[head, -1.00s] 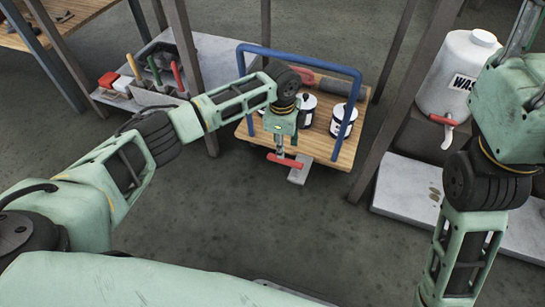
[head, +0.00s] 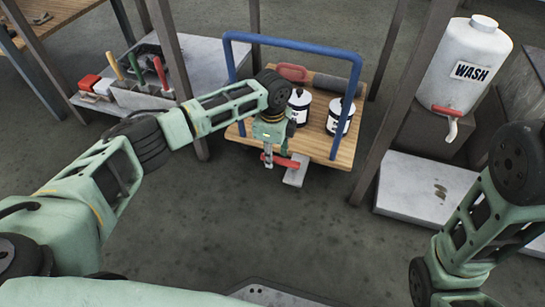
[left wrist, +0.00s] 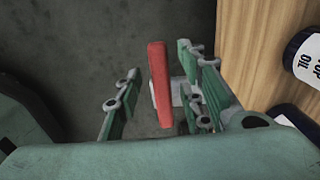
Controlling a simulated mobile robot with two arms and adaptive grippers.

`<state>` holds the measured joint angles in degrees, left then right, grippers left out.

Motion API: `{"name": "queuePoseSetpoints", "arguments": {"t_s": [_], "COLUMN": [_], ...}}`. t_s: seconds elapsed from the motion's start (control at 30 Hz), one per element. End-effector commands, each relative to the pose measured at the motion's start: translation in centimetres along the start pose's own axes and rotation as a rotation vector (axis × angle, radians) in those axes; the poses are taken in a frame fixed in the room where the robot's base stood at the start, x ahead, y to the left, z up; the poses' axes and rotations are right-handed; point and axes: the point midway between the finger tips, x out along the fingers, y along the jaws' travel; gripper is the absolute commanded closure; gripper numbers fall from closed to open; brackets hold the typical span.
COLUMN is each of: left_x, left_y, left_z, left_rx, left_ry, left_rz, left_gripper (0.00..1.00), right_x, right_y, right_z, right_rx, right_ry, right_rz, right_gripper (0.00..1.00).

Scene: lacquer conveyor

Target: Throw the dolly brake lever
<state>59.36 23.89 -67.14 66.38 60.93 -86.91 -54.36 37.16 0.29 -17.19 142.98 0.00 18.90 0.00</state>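The dolly (head: 318,146) has a wooden deck and a blue tube handle. At its near edge is the red brake lever (head: 284,161), with a grey plate (head: 296,173) beside it. My left gripper (head: 268,158) points down at the lever from above, covering part of it. In the left wrist view, the red lever (left wrist: 159,82) stands between the spread green fingers of the left gripper (left wrist: 160,92). A gap shows on the left of the lever; the right finger is close, and contact is unclear. My right gripper is out of view.
Oil cans (head: 340,117) and a dark roller (head: 337,83) are on the deck. Dark posts (head: 385,115) stand either side. A WASH tank (head: 465,65) is at right, a tool caddy (head: 142,92) at left. The floor in front is clear.

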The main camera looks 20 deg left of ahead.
Motion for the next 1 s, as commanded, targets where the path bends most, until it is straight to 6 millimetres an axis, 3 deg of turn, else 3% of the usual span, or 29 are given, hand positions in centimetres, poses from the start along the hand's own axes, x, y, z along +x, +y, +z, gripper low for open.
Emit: {"name": "queuePoseSetpoints", "arguments": {"t_s": [0.33, 0.73, 1.0], "left_x": [0.24, 0.24, 0.24], "left_y": [0.0, 0.0, 0.01], "left_z": [-0.02, -0.02, -0.03], "left_rx": [0.0, 0.0, 0.0], "left_ry": [0.0, 0.0, 0.001], "left_rz": [0.0, 0.0, 0.001], "left_gripper": [0.65, 1.0, 1.0], "right_x": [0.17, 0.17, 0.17], "right_y": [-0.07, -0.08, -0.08], "right_z": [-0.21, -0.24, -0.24], "right_rx": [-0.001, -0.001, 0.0], "right_ry": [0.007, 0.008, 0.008], "right_rz": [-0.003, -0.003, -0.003], "right_gripper": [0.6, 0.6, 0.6]}}
